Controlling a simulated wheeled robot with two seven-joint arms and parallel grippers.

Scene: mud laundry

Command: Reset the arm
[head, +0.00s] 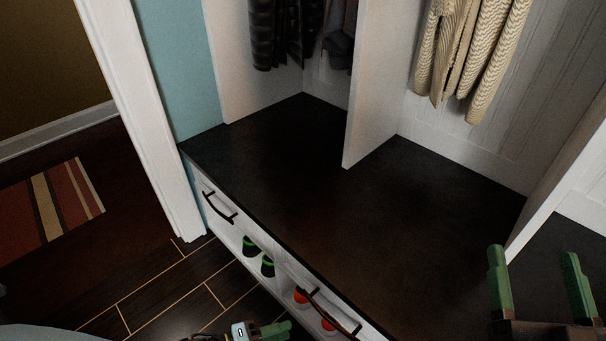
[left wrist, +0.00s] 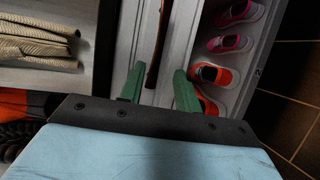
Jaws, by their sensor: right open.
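My right gripper (head: 540,283) is at the lower right in the head view. Its two green fingers point up and stand wide apart with nothing between them. My left gripper (head: 274,331) shows only in part at the bottom edge of the head view, low in front of the bench. In the left wrist view its two green fingers (left wrist: 159,92) are apart and empty. A drawer front with a dark handle lies beyond them.
A dark bench top (head: 280,200) runs below cubbies with hanging coats (head: 470,50). Drawers with dark handles (head: 219,207) and a shelf of shoes (left wrist: 218,75) are underneath. A white post (head: 565,185) stands near my right gripper. Floor at left holds a striped rug (head: 50,205).

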